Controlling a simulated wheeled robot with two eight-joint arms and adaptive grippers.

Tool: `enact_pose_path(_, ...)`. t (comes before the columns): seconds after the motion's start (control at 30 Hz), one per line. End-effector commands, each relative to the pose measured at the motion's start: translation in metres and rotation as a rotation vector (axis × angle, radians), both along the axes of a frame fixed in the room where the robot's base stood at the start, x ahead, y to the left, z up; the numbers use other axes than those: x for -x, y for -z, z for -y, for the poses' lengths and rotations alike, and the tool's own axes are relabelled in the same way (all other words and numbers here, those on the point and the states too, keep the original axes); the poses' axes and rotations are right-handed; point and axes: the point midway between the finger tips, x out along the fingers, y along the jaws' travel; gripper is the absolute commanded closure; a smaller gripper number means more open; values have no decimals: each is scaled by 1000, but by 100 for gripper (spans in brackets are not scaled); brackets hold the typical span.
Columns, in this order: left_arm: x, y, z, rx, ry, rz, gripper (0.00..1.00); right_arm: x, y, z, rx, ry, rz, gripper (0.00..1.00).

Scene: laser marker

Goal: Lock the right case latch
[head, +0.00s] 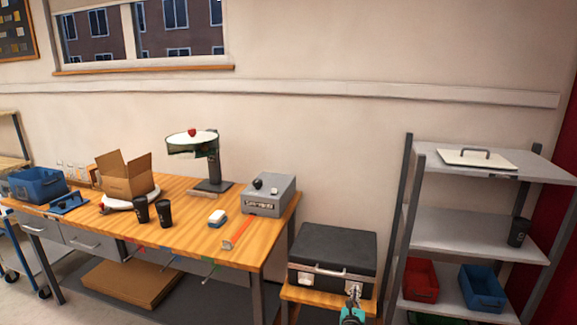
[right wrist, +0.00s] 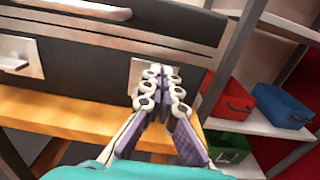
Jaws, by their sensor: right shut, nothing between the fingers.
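The black case (head: 333,245) with silver trim sits closed on a small wooden stand. Its front also fills the upper left of the right wrist view (right wrist: 110,62). A pale handle (head: 331,271) runs along the front. The left latch (head: 305,277) is a silver plate on the front, also seen in the wrist view (right wrist: 15,52). The right latch plate (right wrist: 138,76) is partly hidden behind my right gripper (right wrist: 160,72), whose closed, empty fingertips are right at it. Contact and the latch's position cannot be told. The right gripper (head: 354,290) also shows at the case's front right. My left gripper is not in view.
A wooden workbench (head: 190,238) with a grey box (head: 269,194), black cups and a cardboard box stands to the left. A grey shelf (head: 455,232) with red (head: 421,279) and blue (head: 482,287) bins stands close on the right.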

Motion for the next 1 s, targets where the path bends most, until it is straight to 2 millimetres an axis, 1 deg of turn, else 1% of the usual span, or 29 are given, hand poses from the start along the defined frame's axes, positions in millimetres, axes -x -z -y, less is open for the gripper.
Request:
enact_pose_path(0.17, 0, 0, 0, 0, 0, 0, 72, 1, -6, 1, 0, 0, 0, 100)
enact_pose_path(0.27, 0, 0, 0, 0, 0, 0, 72, 6, -6, 0, 0, 0, 0, 100)
enact_pose_path(0.6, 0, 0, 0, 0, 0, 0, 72, 46, -6, -12, 0, -1, 0, 100)
enact_pose_path(0.7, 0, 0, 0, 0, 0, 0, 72, 54, -6, -14, 0, -1, 0, 100)
enact_pose_path(0.8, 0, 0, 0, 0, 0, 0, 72, 58, -6, -15, 0, 0, 0, 100)
enact_pose_path(1.0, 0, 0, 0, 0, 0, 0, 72, 58, -6, -15, 0, 0, 0, 100)
